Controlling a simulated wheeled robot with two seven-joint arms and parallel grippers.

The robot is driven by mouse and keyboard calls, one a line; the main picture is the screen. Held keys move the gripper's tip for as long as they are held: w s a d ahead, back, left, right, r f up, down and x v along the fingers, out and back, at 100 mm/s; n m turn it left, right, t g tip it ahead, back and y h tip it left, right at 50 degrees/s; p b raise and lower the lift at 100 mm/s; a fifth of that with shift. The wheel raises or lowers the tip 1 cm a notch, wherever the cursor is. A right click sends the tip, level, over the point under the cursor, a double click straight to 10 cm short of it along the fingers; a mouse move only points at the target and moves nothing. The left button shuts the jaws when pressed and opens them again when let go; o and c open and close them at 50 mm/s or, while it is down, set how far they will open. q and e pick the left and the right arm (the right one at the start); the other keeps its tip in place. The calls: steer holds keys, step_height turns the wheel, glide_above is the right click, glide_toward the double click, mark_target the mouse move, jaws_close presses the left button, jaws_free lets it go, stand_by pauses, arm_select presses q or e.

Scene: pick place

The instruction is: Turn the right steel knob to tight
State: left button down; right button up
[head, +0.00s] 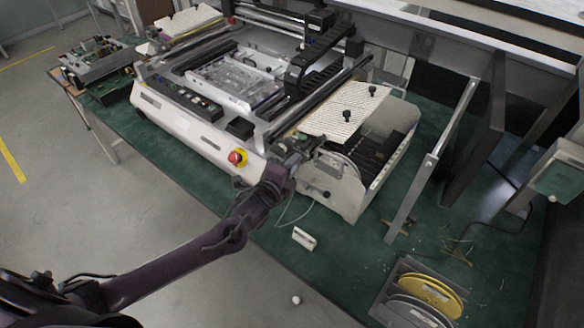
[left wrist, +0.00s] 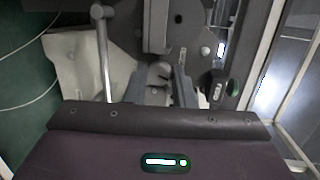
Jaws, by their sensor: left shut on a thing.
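My left arm reaches in from the left in the head view to the front side of the white machine (head: 200,122). My left gripper (head: 308,146) is at the corner beside the ribbed plate. In the left wrist view my left gripper (left wrist: 160,90) has its fingers close together around a small grey metal part, the steel knob (left wrist: 163,70), and is shut on it. The fingers hide most of the knob, and I cannot read its turn. A steel rod with a round end (left wrist: 98,12) stands left of the fingers. My right gripper is not in view.
A ribbed plate (head: 335,112) with two black knobs (head: 347,116) lies above the feeder box. A red emergency button (head: 236,157) is on the machine's front. A white block (head: 304,238) and yellow reel (head: 430,294) lie toward the front of the green table (head: 345,262).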

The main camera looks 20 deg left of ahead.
arm_select(q)
steer(key=m, duration=0.1)
steer(key=m+b, duration=0.1)
steer(key=m+t, duration=0.1)
steer(key=m, duration=0.1)
steer(key=shift+f+y, duration=0.3)
steer(key=shift+s+m, duration=0.1)
steer(key=shift+m, duration=0.2)
steer(key=c, duration=1.3)
jaws_free()
steer(key=shift+o, duration=0.3)
steer(key=shift+r, duration=0.1)
steer(key=s+a+b, duration=0.1)
steer(key=s, duration=0.6)
steer(key=shift+s+r+b, duration=0.3)
steer(key=shift+b, duration=0.1)
